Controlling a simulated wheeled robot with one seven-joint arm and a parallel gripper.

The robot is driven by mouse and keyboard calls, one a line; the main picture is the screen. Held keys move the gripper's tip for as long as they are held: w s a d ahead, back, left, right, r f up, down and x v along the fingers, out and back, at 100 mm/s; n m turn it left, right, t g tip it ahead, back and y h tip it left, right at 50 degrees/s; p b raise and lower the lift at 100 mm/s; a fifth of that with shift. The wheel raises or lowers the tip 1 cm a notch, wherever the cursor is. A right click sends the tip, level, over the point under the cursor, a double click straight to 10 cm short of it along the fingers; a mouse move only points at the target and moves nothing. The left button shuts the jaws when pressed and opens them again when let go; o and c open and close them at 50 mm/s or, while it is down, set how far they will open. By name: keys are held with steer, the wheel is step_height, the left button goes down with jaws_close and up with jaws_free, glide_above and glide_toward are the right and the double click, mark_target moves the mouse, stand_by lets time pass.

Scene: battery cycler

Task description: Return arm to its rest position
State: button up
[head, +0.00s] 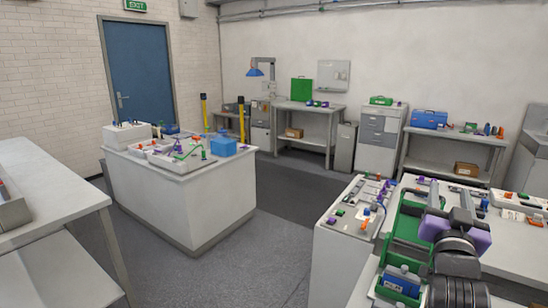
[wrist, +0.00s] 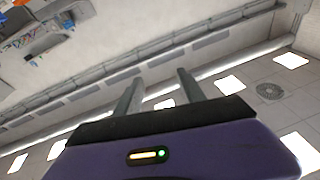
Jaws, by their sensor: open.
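My arm is folded at the lower right of the head view, with black ringed joints and purple parts. My gripper (head: 450,196) is at its top end, its two grey fingers pointing away over the white bench (head: 515,245). In the wrist view my gripper (wrist: 158,88) shows two fingers well apart, with nothing between them. Behind the fingers are the upper wall, pipes and ceiling lights, tilted in the picture. The arm hides part of the bench and the items behind it.
A white island (head: 165,200) with small coloured parts and a blue box (head: 223,147) stands left of centre. A counter (head: 340,250) with small parts is close to the arm's left. A green-and-blue device (head: 402,280) sits beside the arm. Grey floor (head: 265,255) is clear between island and counter.

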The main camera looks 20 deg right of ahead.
steer(key=s+a+f+n+t+y, duration=0.3)
steer(key=s+a+f+n+y, duration=0.3)
steer(key=a, duration=0.5)
steer(key=s+a+f+n+t+y, duration=0.3)
steer(key=s+a+f+n+y, duration=0.25)
steer(key=a, duration=0.55)
steer(key=s+a+f+g+y, duration=0.1)
steer(key=s+a+f+g, duration=0.1)
steer(key=s, duration=0.6)
steer(key=s+a+f+g+y, duration=0.1)
steer(key=s+a+f, duration=0.3)
steer(key=s+f, duration=0.2)
steer(key=s+a+f+m+g+y, duration=0.1)
steer(key=s+a+f, duration=0.3)
steer(key=s, duration=0.6)
steer(key=shift+f+g, duration=0.55)
steer(key=shift+g, duration=0.25)
steer(key=shift+a+y, duration=0.1)
steer(key=shift+y, duration=0.15)
